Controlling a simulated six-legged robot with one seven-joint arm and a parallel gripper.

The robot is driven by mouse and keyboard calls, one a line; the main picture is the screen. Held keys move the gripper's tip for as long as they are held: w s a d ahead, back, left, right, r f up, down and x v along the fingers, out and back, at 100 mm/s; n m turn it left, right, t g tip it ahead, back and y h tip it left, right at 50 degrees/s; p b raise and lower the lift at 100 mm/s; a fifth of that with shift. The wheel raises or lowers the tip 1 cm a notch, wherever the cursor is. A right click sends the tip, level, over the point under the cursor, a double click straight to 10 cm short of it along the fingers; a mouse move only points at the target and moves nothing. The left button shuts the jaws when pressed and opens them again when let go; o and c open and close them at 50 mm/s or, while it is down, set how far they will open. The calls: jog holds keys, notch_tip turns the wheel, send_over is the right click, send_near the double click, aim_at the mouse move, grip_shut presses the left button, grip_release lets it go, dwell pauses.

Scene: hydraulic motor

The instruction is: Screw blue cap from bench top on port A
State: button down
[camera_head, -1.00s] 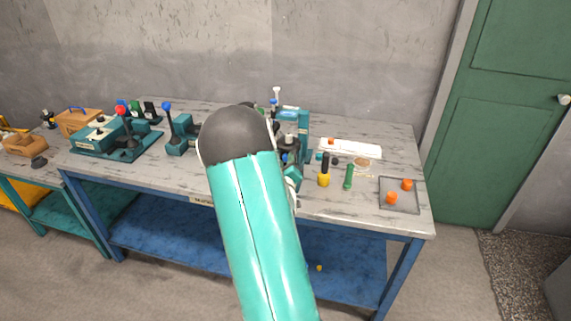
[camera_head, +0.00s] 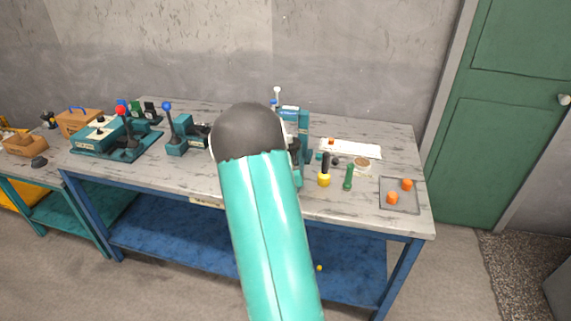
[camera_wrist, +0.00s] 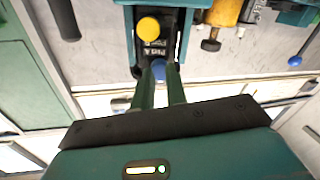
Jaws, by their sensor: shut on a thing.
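In the wrist view my gripper (camera_wrist: 160,80) is shut on the blue cap (camera_wrist: 158,71), which shows between the two green fingertips. Just beyond it is a dark block with small white lettering (camera_wrist: 152,43), one line seeming to end in "A". A round yellow cap or knob (camera_wrist: 148,26) sits on the block beyond the lettering. The port's opening is not clear, and I cannot tell whether the blue cap touches the block. In the head view my arm hides the gripper, the blue cap and part of the teal fixture (camera_head: 304,125).
The workbench (camera_head: 412,150) holds a yellow-black tool (camera_head: 324,175), a green tool (camera_head: 348,177) and a grey tray (camera_head: 400,207) with orange caps. A blue-knobbed lever (camera_head: 168,115) stands left of my arm. In the wrist view a brass-coloured fitting (camera_wrist: 222,15) is right of the block.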

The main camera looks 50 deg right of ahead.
jog(key=shift+r, duration=0.1)
jog(key=m, duration=0.5)
jog(key=c, duration=1.5)
grip_release()
jog(key=n, duration=1)
